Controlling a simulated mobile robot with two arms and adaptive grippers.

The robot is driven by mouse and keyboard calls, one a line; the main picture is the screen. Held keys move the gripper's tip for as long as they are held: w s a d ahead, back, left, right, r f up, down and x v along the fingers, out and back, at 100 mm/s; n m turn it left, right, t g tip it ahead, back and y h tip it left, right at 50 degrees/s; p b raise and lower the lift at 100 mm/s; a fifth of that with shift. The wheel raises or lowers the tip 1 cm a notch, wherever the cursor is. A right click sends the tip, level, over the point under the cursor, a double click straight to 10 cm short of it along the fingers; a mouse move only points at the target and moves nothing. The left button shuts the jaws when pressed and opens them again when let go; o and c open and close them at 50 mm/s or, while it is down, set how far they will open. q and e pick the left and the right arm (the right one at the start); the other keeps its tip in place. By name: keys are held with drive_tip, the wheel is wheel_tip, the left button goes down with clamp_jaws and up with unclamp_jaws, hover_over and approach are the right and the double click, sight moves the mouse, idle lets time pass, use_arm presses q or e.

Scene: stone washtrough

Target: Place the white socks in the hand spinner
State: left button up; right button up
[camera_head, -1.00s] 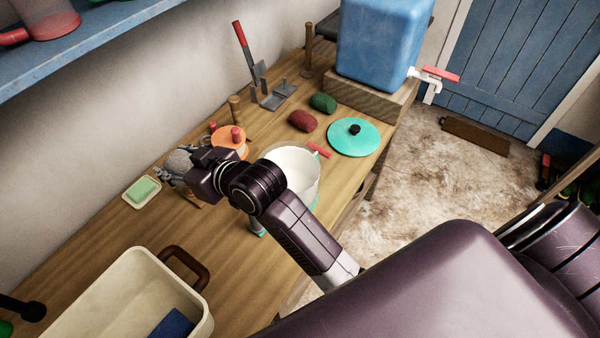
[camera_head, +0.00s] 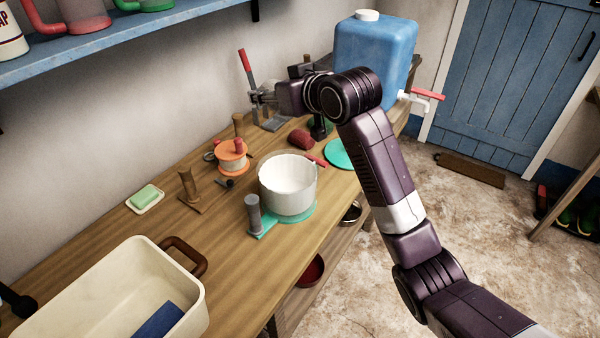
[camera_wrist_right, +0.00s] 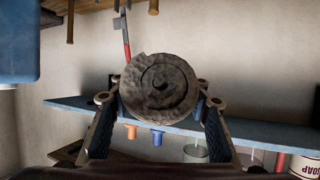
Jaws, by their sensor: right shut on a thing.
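My right gripper (camera_head: 266,95) is up above the far part of the bench and shut on a rolled pair of socks. The roll looks whitish grey; in the right wrist view the sock roll (camera_wrist_right: 160,88) sits between both fingers, its spiral end facing the camera. The hand spinner (camera_head: 288,187) is a white open tub with a turquoise base on the bench, below and a little right of the gripper. Its inside looks empty. A turquoise lid (camera_head: 340,154) lies beyond it, partly behind my right arm.
A dark red roll (camera_head: 301,138) lies behind the spinner. A blue water tank (camera_head: 375,55) stands at the back. An orange spool-like object (camera_head: 232,158), wooden peg (camera_head: 190,185), soap dish (camera_head: 146,200) and cream basin (camera_head: 130,258) stand leftward. A blue shelf (camera_head: 130,38) runs above.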

wheel_tip(320, 180, down, 19)
drive_tip(key=p, duration=0.2)
drive_tip(key=shift+f, duration=0.2)
drive_tip(key=shift+f, duration=0.6)
drive_tip(key=o, duration=1.2)
drive_tip(key=v, duration=0.8)
drive_tip(key=r+b+v, duration=0.1)
drive_tip(key=v, duration=0.3)
drive_tip(key=shift+r, duration=0.2)
